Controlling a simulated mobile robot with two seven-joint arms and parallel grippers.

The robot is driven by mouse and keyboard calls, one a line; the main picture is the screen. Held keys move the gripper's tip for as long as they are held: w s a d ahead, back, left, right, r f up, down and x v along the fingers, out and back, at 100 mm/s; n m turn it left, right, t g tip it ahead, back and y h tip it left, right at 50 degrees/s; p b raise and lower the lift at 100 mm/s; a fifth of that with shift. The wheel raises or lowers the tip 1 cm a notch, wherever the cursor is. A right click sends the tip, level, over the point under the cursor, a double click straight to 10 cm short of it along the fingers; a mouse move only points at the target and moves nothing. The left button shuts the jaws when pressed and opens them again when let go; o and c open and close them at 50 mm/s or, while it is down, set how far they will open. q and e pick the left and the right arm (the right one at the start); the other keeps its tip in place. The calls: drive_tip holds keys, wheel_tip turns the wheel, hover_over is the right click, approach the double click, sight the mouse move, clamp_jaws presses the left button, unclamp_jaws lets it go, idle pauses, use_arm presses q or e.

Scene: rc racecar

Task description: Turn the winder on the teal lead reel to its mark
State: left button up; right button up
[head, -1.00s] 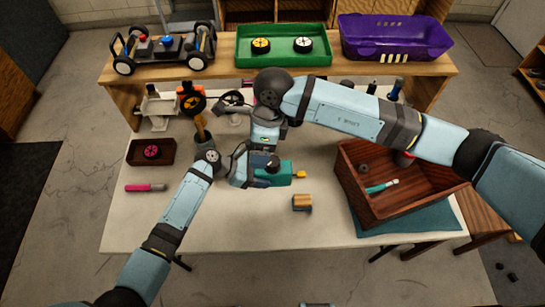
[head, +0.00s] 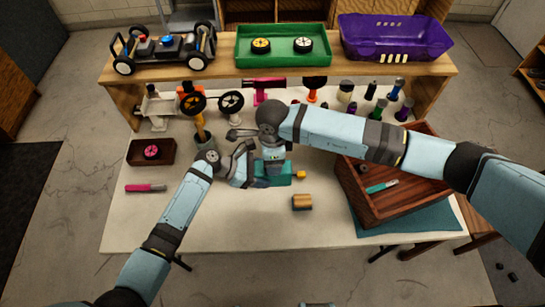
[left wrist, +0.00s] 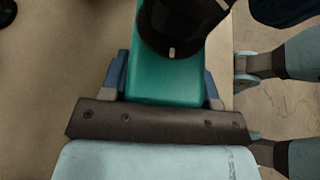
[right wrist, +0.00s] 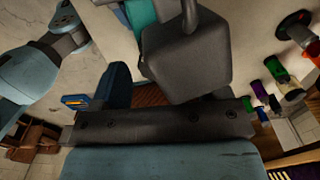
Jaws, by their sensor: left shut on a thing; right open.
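The teal lead reel (head: 287,179) stands near the middle of the white table, with a yellow tip (head: 300,174) at its right. My left gripper (head: 258,176) is shut on the reel's body from the left. In the left wrist view its fingers flank the teal body (left wrist: 165,84). A dark round winder (left wrist: 180,22) with a small white tick sits on top there; the top edge cuts it off. My right gripper (head: 273,168) is open just above the reel and hides the winder in the head view. In the right wrist view, a dark grey block covers the space by its fingers; I cannot tell what it is.
A tan block (head: 302,202) lies in front of the reel. A wooden crate (head: 375,210) stands at right, under my right arm. A pink-handled tool (head: 145,188) and a small dark tray (head: 133,155) are at left. Several bottles stand behind.

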drive_tip(key=shift+f, duration=0.35)
drive_tip(key=c, duration=0.9)
drive_tip(key=shift+c, duration=0.2)
drive_tip(key=m, duration=0.9)
drive_tip(key=shift+m, duration=0.3)
